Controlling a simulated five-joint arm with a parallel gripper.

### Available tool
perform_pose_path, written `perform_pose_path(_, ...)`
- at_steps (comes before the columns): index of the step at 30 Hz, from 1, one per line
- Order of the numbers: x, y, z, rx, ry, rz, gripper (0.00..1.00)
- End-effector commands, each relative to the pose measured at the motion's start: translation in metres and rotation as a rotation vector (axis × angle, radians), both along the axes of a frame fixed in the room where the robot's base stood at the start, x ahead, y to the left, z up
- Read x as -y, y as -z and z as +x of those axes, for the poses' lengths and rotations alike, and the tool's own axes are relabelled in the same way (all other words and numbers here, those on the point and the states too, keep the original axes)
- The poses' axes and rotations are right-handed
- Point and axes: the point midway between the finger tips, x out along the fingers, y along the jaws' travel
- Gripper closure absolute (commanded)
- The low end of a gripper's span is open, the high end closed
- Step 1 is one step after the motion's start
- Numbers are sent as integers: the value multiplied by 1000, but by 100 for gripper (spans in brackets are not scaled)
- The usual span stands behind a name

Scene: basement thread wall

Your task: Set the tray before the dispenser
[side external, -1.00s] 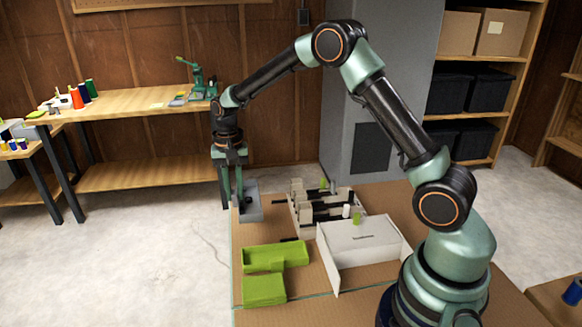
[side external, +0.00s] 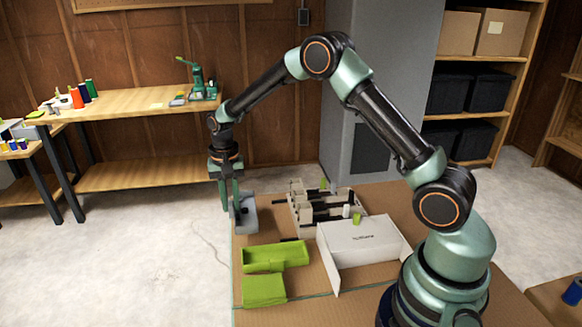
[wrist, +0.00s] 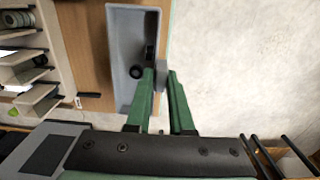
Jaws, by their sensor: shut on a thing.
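The grey tray (side external: 249,216) is at the far left edge of the brown work surface in the side view. It shows as a long shallow tray (wrist: 121,30) in the wrist view, with small dark items inside. My gripper (side external: 236,206) points down and is shut on the tray's side wall; the wrist view shows its green fingers (wrist: 161,82) at that wall. I cannot tell whether the tray touches the surface. A white slotted unit with black rods (side external: 318,207), apparently the dispenser, stands to the right of the tray, apart from it.
A white box (side external: 362,242) stands in front of the slotted unit. Lime-green open bins (side external: 275,256) lie at the near left of the brown surface (side external: 275,228). A grey cabinet (side external: 375,100) rises behind. A strip of brown surface between tray and unit is clear.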

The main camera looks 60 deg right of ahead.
Motion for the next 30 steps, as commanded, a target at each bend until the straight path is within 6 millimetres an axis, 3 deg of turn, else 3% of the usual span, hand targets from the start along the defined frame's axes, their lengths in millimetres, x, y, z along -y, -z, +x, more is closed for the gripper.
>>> perform_pose_path(30,0,33,0,0,0,0,100)
